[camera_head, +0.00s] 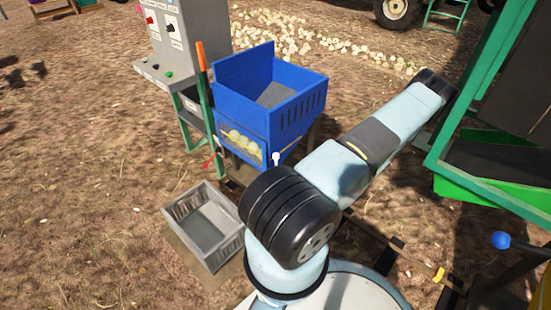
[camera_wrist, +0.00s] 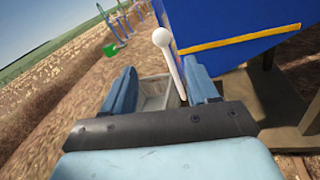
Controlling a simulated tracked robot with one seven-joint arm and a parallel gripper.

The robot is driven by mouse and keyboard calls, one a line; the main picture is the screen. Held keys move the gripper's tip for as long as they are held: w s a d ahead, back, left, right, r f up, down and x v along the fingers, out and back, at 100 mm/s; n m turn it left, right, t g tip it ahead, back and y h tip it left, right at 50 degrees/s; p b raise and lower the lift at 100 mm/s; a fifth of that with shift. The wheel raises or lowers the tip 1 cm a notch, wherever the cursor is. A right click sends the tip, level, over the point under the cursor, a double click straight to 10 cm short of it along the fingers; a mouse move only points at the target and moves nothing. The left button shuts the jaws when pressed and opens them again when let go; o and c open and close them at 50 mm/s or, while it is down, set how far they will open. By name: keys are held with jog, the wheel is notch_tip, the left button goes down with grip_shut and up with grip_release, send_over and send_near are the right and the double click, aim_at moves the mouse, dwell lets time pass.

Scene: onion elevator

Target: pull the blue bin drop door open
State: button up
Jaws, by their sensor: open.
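The blue bin (camera_head: 305,98) stands left of my arm in the head view, with a yellow-edged opening low in its front where pale onions (camera_head: 243,141) show. Its wall also shows in the wrist view (camera_wrist: 225,18) with a yellow strip (camera_wrist: 240,39). A white ball-topped handle (camera_head: 276,158) is at the bin's front right corner. In the wrist view the white handle (camera_wrist: 163,40) rises between the two blue fingers of my gripper (camera_wrist: 159,66), nearer the right one. My gripper is open, and contact with the handle cannot be told. My arm hides the gripper in the head view.
A grey crate (camera_head: 180,207) sits on the ground in front of the bin. A control box (camera_head: 174,45) and an orange-handled lever (camera_head: 202,58) stand left of it. A green frame (camera_head: 492,75) is at right. Dirt ground at left is mostly clear.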

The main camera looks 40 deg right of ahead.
aim_at(276, 157)
jog(key=x, duration=1.3)
jog(key=shift+w+f, duration=0.2)
jog(key=shift+w, duration=0.1)
jog(key=shift+d, duration=0.1)
grip_shut()
jog(key=shift+a, duration=0.25)
jog(key=shift+d, duration=0.15)
jog(key=shift+s+h, duration=0.1)
jog(key=shift+h, duration=0.2)
